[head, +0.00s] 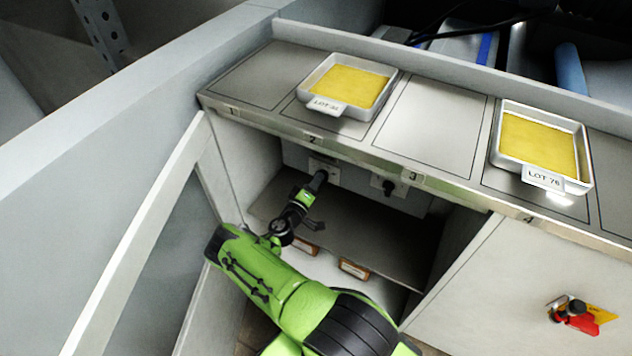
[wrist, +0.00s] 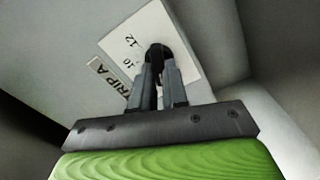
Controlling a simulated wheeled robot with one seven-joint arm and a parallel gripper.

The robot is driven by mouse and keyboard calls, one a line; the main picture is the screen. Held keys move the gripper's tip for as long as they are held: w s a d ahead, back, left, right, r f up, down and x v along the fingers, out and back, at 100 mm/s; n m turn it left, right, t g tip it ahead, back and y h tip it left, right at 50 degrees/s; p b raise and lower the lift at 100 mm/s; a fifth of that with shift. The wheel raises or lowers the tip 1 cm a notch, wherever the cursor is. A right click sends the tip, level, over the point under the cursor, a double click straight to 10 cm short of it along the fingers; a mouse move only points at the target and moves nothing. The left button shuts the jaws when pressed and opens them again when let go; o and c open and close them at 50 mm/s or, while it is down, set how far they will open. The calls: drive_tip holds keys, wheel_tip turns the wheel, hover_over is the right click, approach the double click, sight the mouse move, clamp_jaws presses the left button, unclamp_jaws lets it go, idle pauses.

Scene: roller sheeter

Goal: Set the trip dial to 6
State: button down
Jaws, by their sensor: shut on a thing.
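The trip dial is a black knob (wrist: 156,51) on a pale plate (wrist: 160,30) marked "TRIP A" in the wrist view. The numbers 10 and 12 show to the left of the knob. The other numbers and the pointer are hidden behind my gripper, so the setting cannot be read. My gripper (wrist: 158,70) is shut on the knob, one finger on each side. In the head view my gripper (head: 319,180) reaches into the open cabinet bay, against the left plate (head: 317,163) on its back wall.
A second black dial (head: 389,187) sits right of the first. A shelf (head: 380,248) and brown-labelled items (head: 354,268) lie below. The open cabinet door (head: 150,235) stands left. Above are trays LOT 34 (head: 325,106) and LOT 76 (head: 543,180). A red-yellow switch (head: 582,322) is at right.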

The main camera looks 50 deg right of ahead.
drive_tip(key=shift+s+f, duration=0.1)
drive_tip(key=c, duration=1.1)
unclamp_jaws()
drive_tip(key=shift+c, duration=0.2)
drive_tip(key=p+v, duration=0.3)
drive_tip(key=v, duration=1.2)
drive_tip(key=shift+a+p, duration=0.4)
drive_tip(key=shift+s, duration=0.1)
